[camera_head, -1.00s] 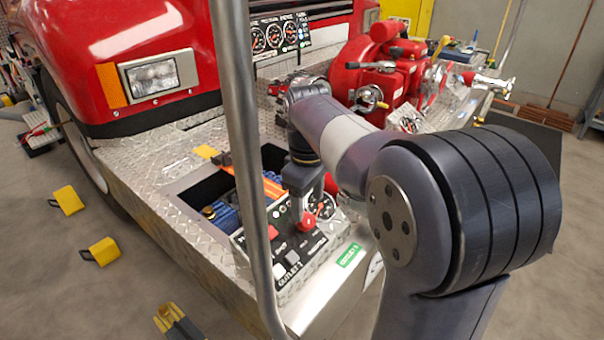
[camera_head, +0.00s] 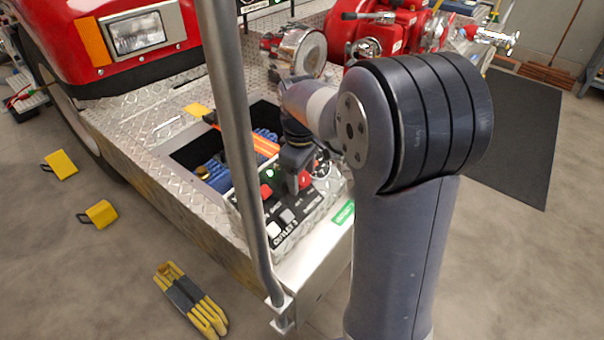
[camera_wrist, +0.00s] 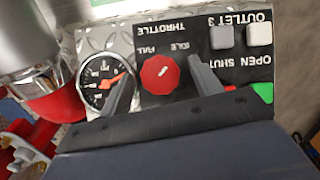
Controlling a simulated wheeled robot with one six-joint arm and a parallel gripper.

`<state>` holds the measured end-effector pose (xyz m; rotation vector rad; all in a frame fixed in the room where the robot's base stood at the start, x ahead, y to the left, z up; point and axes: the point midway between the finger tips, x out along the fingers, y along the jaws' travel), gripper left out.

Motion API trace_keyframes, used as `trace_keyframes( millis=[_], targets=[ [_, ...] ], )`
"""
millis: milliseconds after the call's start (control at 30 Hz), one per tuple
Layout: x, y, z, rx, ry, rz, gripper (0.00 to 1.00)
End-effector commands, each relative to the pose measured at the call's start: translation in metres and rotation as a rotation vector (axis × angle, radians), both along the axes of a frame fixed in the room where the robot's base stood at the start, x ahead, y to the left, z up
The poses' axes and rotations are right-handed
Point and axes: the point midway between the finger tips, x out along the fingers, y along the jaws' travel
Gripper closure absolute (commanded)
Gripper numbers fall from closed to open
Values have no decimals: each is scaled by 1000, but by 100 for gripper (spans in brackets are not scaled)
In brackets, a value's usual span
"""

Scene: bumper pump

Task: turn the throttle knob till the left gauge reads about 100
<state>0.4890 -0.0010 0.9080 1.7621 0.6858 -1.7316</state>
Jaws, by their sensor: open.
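The red round throttle knob (camera_wrist: 160,74) sits on the black control panel (camera_wrist: 185,40), between the words FULL and IDLE, upside down in the wrist view. How far the fingertips are above the panel I cannot tell. A round gauge (camera_wrist: 103,80) with an orange-red pointer is beside the knob, partly covered by the left finger. In the head view my gripper hides part of the knob (camera_head: 305,180). The truck's upper gauges are out of view.
White and grey buttons (camera_wrist: 259,34) and a green button (camera_wrist: 263,92) lie close right of my fingers. A grey upright pole (camera_head: 235,130) stands left of the panel. An open hose bin (camera_head: 187,155) lies behind it. The red pump (camera_head: 400,35) stands at the back.

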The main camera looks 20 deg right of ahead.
Motion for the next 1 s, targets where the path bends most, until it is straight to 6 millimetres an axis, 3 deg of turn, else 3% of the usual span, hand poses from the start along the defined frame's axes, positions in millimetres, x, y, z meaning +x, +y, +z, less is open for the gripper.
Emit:
trace_keyframes(
  millis=[233, 767, 1000],
  targets=[
    [0, 0, -1, 0, 0, 0, 39],
    [0, 0, 0, 0, 0, 0, 82],
    [0, 0, 1, 7, 5, -14, 84]
  ],
)
